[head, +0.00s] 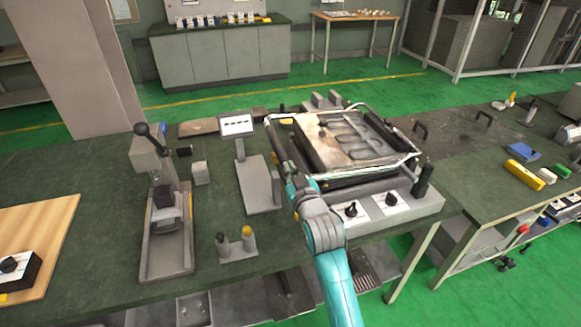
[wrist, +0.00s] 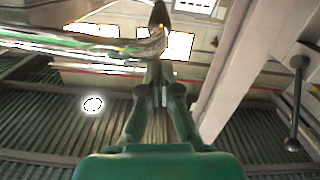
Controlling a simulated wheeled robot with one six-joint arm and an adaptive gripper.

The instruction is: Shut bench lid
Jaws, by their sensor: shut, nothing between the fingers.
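The bench lid (head: 345,138) appears to be the worn tan and grey metal panel on top of the heating unit. It looks almost flat in the head view; I cannot tell whether it rests fully down. The unit's pale front panel (head: 390,202) carries black knobs. My gripper (head: 291,180) is at the unit's left front corner, partly hidden by my own teal arm. In the wrist view my gripper (wrist: 160,97) is shut and empty. A dark upright piece (wrist: 158,25) stands just beyond its fingertips; I cannot tell whether they touch.
A lever press (head: 168,215) and a small display stand (head: 238,128) stand left of the unit. A small holder with pegs (head: 236,244) sits near the front edge. A black upright handle (head: 423,182) is at the unit's right front.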

